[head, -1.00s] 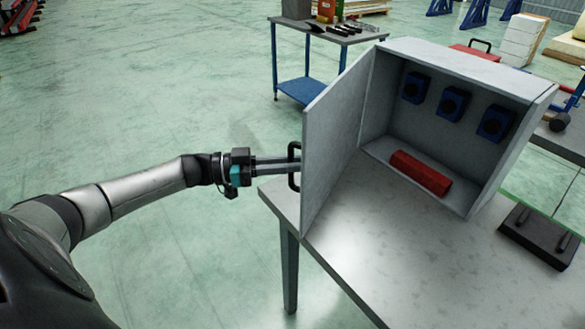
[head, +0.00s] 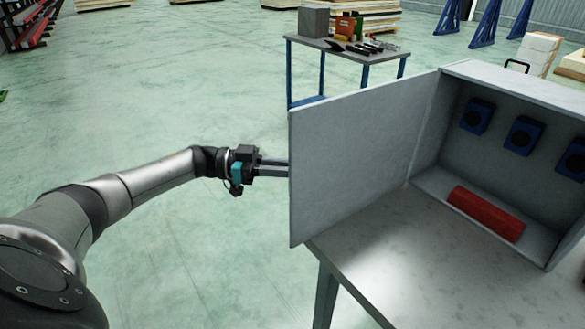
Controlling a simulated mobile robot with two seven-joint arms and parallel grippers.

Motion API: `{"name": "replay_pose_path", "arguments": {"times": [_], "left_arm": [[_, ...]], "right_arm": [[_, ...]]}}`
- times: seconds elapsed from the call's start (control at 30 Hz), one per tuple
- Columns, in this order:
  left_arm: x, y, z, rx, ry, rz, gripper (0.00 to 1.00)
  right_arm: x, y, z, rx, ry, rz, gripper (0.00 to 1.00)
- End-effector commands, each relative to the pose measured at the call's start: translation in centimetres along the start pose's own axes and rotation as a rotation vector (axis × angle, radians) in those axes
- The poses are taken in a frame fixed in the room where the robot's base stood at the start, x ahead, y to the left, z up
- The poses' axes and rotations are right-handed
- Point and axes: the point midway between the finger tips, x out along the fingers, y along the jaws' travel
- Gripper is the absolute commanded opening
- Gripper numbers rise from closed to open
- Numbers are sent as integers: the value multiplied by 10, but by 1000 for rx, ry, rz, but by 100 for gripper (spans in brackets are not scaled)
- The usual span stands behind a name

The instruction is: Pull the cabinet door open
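The grey cabinet (head: 500,70) stands on a table at the right, its front open to view. Its door (head: 350,155) is hinged on the cabinet's left side and stands wide open, swung out to the left. My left gripper (head: 284,168) reaches to the door's free edge from the left. Its fingertips and the door handle are hidden behind the door, so I cannot see whether they grip it. Inside the cabinet are a red block (head: 485,213) on the floor and blue units (head: 477,116) on the back wall. My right gripper is not in view.
The cabinet stands on a grey table (head: 375,265), whose top is bare in front of it. A blue-legged cart (head: 345,57) with tools and boxes stands behind the door. The green floor (head: 170,110) at the left is clear.

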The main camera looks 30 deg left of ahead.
Motion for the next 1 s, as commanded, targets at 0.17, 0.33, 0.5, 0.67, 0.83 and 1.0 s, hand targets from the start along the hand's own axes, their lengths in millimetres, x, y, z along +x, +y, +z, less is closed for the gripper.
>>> {"name": "replay_pose_path", "arguments": {"times": [0.17,0.33,0.5,0.67,0.83,1.0], "left_arm": [[1,-1,0,-1,1,-4,0],[1,-1,0,0,1,-4,0],[2,-1,0,0,1,-3,25],[1,-1,0,0,1,-2,43],[1,0,0,0,1,-1,47],[-2,-1,0,0,-1,-2,47]], "right_arm": [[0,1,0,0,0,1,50],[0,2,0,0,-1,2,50],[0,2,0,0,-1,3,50],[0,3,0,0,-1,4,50],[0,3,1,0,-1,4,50],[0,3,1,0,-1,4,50]]}}
